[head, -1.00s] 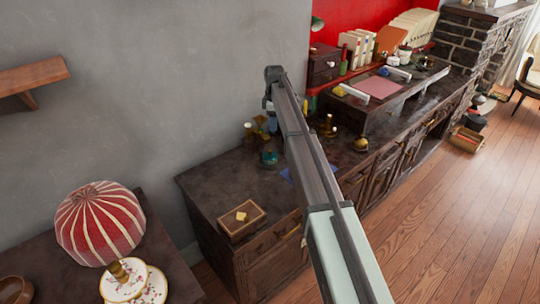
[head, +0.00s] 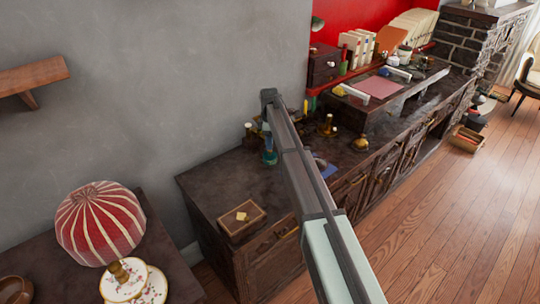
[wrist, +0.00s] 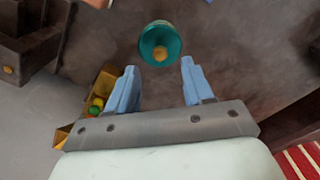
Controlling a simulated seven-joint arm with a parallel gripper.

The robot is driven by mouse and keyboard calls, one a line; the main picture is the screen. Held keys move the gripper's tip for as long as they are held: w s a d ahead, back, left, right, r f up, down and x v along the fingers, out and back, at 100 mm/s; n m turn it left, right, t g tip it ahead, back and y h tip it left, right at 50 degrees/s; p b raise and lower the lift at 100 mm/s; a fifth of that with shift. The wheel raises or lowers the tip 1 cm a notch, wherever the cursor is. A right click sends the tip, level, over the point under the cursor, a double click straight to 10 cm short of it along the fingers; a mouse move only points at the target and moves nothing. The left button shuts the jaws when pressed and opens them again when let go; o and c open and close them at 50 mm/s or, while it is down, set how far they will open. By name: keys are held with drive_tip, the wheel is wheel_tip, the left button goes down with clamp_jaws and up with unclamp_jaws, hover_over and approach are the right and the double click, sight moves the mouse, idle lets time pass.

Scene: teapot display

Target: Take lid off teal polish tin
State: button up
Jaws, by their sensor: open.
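The teal polish tin (wrist: 160,35) is round, with a small gold knob (wrist: 160,54) on its lid. In the wrist view it sits just beyond my gripper (wrist: 158,68), roughly centred between the two blue fingers. The fingers are open and empty, and the lid is on the tin. In the head view the tin (head: 270,158) stands on the dark cabinet top, below the end of my arm and partly hidden.
A wooden box (head: 241,221) stands at the front left of the cabinet top (head: 212,182). Brass pieces (head: 327,126) stand right of my arm, and a blue item (head: 322,168) lies partly behind it. An open yellow box (wrist: 96,92) is left of my fingers in the wrist view.

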sight(270, 153)
drive_tip(key=shift+d+f, duration=0.1)
drive_tip(key=shift+f, duration=2.25)
drive_tip(key=shift+c, duration=0.4)
clamp_jaws()
